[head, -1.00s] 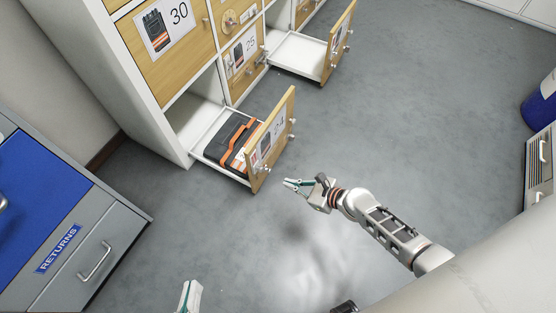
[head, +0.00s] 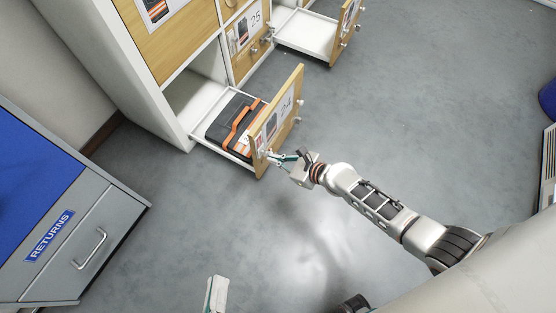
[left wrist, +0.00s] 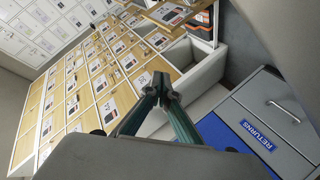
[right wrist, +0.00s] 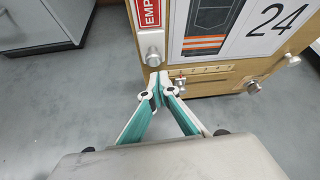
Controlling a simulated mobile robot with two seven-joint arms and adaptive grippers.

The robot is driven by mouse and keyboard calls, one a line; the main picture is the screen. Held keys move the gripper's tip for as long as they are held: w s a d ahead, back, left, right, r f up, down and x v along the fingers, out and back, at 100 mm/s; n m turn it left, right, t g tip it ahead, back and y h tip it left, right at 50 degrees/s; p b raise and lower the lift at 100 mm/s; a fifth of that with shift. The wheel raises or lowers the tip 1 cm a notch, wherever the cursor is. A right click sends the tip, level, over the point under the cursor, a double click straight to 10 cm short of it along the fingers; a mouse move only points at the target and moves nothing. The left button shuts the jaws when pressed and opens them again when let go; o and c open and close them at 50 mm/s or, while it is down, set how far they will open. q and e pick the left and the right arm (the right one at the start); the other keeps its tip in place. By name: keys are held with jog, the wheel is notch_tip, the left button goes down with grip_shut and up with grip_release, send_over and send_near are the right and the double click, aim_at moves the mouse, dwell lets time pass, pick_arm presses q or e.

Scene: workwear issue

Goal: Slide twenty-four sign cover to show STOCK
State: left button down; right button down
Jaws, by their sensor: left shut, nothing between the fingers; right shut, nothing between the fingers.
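The drawer marked 24 (head: 292,88) is pulled out, with a black and orange case (head: 232,122) in it. In the right wrist view its wooden front (right wrist: 232,68) carries a red sign (right wrist: 149,12) reading "EMP", the rest cut off by the frame. A metal knob (right wrist: 153,57) sits just below the sign. My right gripper (right wrist: 160,84) is shut and empty, its tips just below that knob; I cannot tell whether they touch the front. The right gripper (head: 275,157) also shows by the drawer's lower corner in the head view. My left gripper (left wrist: 160,82) is shut and empty, away from the drawer.
The drawer front also has a slotted strip (right wrist: 200,70) and more knobs. Another open drawer (head: 306,34) stands further back. A grey and blue returns cabinet (head: 80,225) is at the left.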

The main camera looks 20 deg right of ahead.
aim_at(262, 146)
jog(key=shift+a+r, duration=0.15)
jog(key=shift+r, duration=0.4)
